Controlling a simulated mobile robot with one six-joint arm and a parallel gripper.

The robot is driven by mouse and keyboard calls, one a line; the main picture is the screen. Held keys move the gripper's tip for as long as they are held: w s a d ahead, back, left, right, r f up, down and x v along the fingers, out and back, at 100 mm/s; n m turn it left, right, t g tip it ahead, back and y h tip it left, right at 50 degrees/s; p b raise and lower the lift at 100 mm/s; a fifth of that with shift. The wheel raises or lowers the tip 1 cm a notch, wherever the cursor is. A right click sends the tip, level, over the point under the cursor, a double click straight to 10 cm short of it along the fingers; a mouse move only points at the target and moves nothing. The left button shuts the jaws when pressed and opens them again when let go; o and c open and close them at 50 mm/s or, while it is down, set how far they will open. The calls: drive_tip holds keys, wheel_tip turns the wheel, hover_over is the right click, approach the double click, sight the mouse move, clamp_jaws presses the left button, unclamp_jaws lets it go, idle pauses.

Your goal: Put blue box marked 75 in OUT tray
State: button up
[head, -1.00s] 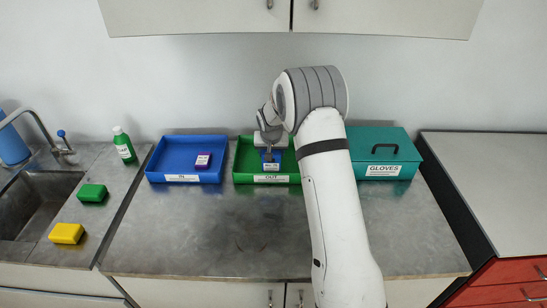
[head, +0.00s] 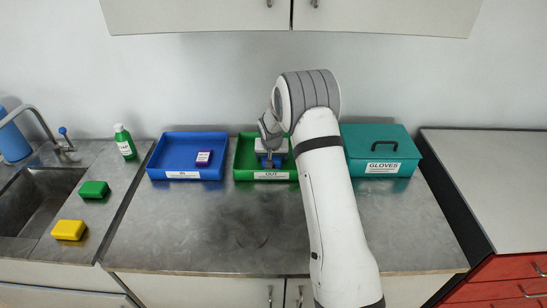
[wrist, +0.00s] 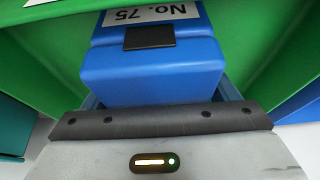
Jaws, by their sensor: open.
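The blue box (wrist: 150,70) is in the green OUT tray (head: 246,174). Its "No. 75" label appears upside down in the wrist view, beside a dark patch on the box. My gripper (wrist: 158,98) is open at the box, with a finger partly visible on each side of its near end. I cannot tell whether the fingers touch it. In the head view my gripper (head: 269,158) is low inside the OUT tray, and it and my arm hide much of the box and the tray's right part.
The blue IN tray (head: 160,150) with a small purple box (head: 204,159) stands left. A teal GLOVES box (head: 392,141) stands right, partly behind my arm. A green bottle (head: 125,143), green block (head: 94,189) and yellow block (head: 69,230) are by the sink (head: 35,205). The counter front is clear.

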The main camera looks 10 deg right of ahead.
drive_tip(key=shift+r, duration=0.4)
drive_tip(key=b+v, duration=0.2)
drive_tip(key=v, duration=0.9)
drive_tip(key=shift+s+r, duration=0.15)
drive_tip(key=shift+r, duration=0.15)
drive_tip(key=s+r+n, duration=0.1)
drive_tip(key=s+r, duration=0.3)
drive_tip(key=s, duration=0.5)
drive_tip(key=s+r, duration=0.5)
drive_tip(key=s, duration=0.5)
drive_tip(key=s+r+n, duration=0.1)
drive_tip(key=s+r, duration=0.3)
drive_tip(key=s, duration=0.5)
drive_tip(key=s+d+f+g, duration=0.1)
drive_tip(key=s, duration=1)
drive_tip(key=shift+s+f+y, duration=0.15)
drive_tip(key=shift+f+y, duration=0.15)
drive_tip(key=shift+y, duration=0.1)
drive_tip(key=shift+f, duration=0.1)
